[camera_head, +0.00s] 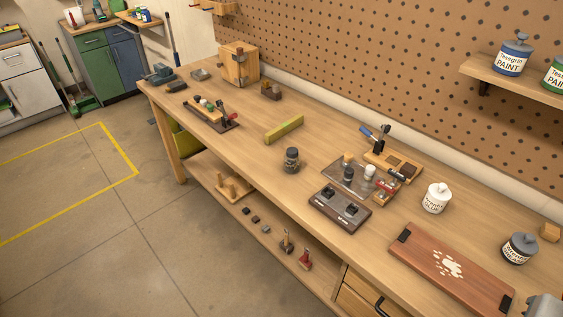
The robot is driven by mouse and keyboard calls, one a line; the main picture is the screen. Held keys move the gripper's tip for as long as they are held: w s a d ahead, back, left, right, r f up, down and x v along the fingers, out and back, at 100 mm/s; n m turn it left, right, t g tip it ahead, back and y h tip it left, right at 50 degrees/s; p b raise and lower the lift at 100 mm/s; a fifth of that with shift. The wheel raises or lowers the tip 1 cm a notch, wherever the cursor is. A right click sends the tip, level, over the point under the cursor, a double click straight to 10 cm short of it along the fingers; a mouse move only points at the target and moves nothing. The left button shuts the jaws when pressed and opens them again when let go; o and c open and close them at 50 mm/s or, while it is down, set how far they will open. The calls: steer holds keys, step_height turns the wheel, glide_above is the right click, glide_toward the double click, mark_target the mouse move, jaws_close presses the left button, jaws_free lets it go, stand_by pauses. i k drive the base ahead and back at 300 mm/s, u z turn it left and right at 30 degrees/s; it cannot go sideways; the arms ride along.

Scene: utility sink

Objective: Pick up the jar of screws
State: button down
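A small jar (291,160) with a dark lid and dark grey contents stands upright on the wooden workbench (240,142), near its front edge around the middle of the picture. It looks like the jar of screws, but it is too small to make out single screws. Nothing touches it. My gripper is not in view.
A green-yellow bar (284,129) lies behind the jar. A dark two-knob unit (340,208) and a tray of small bottles (335,178) are to its right. A white glue pot (436,198), a grey pot (519,248) and a stained board (450,268) are farther right. Bare bench surrounds the jar.

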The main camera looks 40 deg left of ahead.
mark_target(291, 165)
steer(key=u, duration=2.7)
steer(key=k, duration=0.8)
steer(key=z, duration=0.8)
steer(key=i, duration=1)
steer(key=u, duration=0.95)
steer(key=i, duration=1.05)
steer(key=z, duration=0.3)
